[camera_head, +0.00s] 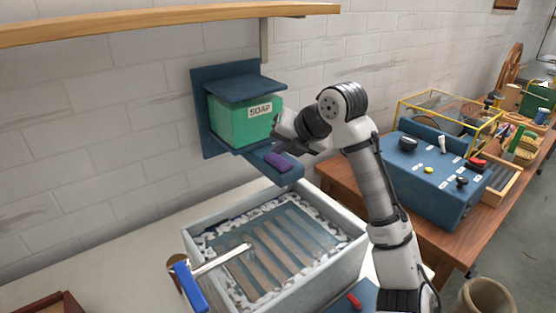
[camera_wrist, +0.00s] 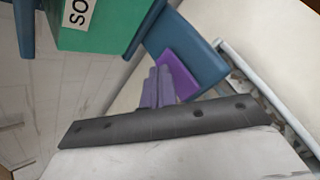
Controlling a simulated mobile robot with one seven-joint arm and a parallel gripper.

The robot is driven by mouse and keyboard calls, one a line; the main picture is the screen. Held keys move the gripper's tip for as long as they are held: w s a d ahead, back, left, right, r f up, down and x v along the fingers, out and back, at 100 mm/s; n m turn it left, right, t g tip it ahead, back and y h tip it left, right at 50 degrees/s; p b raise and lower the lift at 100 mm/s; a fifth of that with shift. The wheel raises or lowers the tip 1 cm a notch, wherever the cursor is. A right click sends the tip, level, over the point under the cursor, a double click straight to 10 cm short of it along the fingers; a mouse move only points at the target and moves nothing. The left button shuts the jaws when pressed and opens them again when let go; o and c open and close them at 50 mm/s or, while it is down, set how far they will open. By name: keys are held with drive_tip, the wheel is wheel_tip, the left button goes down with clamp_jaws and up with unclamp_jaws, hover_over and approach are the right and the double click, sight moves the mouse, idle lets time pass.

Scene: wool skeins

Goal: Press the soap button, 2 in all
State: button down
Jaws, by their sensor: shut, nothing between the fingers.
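The green soap box (camera_head: 246,122) with a "SOAP" label sits in a blue wall-mounted holder (camera_head: 203,118). A purple button (camera_head: 279,162) lies on the blue ledge (camera_head: 290,175) that sticks out below the box. In the wrist view the purple button (camera_wrist: 181,70) shows just past my shut fingers (camera_wrist: 158,84), on the blue ledge (camera_wrist: 200,60). The green box (camera_wrist: 95,25) is at upper left there. In the head view my gripper (camera_head: 285,140) is at the box's right side, above the button; its fingertips are hard to make out. I cannot tell whether they touch the button.
A grey basin (camera_head: 352,252) with a slatted bottom and a tap (camera_head: 222,260) with a blue handle (camera_head: 190,286) are below the ledge. A wooden shelf (camera_head: 150,20) runs above. A blue control box (camera_head: 430,175) stands on the wooden table at right.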

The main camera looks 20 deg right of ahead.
sight(281, 162)
drive_tip(key=shift+f, duration=0.1)
idle(0.7)
drive_tip(key=shift+f+b, duration=0.35)
drive_tip(key=shift+b, duration=0.05)
drive_tip(key=shift+f+b, duration=0.45)
drive_tip(key=shift+f, duration=0.1)
idle(0.6)
drive_tip(key=shift+r, duration=0.1)
drive_tip(key=shift+r+p, duration=0.65)
drive_tip(key=shift+r, duration=0.25)
drive_tip(key=shift+r+p, duration=1.7)
drive_tip(key=shift+r, duration=0.85)
drive_tip(key=shift+f, duration=0.1)
